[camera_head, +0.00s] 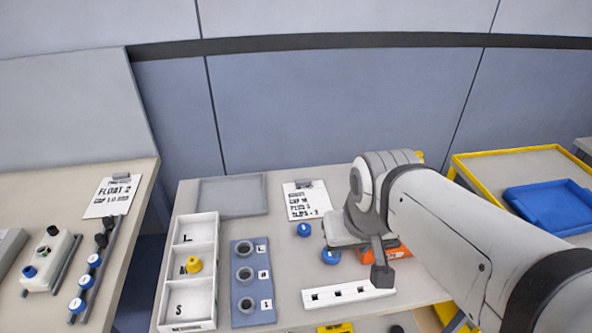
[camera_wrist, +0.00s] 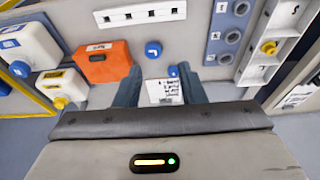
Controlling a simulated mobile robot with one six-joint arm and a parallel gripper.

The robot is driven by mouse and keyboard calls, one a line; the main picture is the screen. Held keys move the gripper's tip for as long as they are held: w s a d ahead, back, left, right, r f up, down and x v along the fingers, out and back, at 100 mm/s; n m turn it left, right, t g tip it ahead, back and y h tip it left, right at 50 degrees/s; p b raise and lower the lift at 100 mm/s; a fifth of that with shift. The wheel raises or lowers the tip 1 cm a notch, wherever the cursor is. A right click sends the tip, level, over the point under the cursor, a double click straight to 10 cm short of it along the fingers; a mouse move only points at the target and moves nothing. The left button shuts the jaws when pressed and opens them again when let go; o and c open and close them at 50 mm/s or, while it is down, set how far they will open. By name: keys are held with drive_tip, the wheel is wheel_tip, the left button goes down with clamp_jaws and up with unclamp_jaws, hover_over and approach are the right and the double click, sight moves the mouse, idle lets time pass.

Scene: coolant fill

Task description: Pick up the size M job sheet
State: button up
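A white job sheet (camera_head: 308,203) with a grey clip at its top edge lies at the back middle of the table. Its print seems to read "CAP M" near the top; the rest is hard to read. In the wrist view the sheet (camera_wrist: 163,94) shows between my two fingers, partly cut off by my gripper body. My gripper (camera_wrist: 158,78) is open, its fingers apart with nothing held. In the head view my gripper (camera_head: 372,255) hangs above the table, right of and nearer than the sheet. Another sheet (camera_head: 110,197), reading "FLOAT 2", lies on the left table.
Blue caps (camera_head: 304,229) lie just in front of the sheet. An orange box (camera_head: 398,251) is partly hidden by my arm. A white L/M/S tray (camera_head: 190,282) with a yellow part, a blue-grey holed block (camera_head: 252,300) and a grey tray (camera_head: 232,196) stand left.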

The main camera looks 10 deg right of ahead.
drive_tip(key=shift+o, duration=0.7)
drive_tip(key=shift+w+a, duration=0.1)
drive_tip(key=shift+o, duration=0.2)
drive_tip(key=w+r+m, duration=0.3)
drive_tip(key=w+r, duration=0.1)
drive_tip(key=w, duration=0.9)
drive_tip(key=shift+w+d+m+g+b, duration=0.25)
drive_tip(key=shift+d+m+g+b, duration=0.1)
drive_tip(key=shift+d+m+g, duration=0.05)
drive_tip(key=m+g+b, duration=0.2)
drive_tip(key=m+g, duration=0.1)
drive_tip(key=m, duration=1.1)
hover_over(303, 180)
drive_tip(key=f, duration=2.3)
drive_tip(key=shift+w+d, duration=0.1)
drive_tip(key=shift+w, duration=0.2)
drive_tip(key=f, duration=0.2)
drive_tip(key=f+p, duration=0.1)
drive_tip(key=f, duration=0.2)
drive_tip(key=f+p, duration=0.1)
drive_tip(key=f, duration=0.1)
drive_tip(key=shift+s+f, duration=0.25)
drive_tip(key=shift+c, duration=0.3)
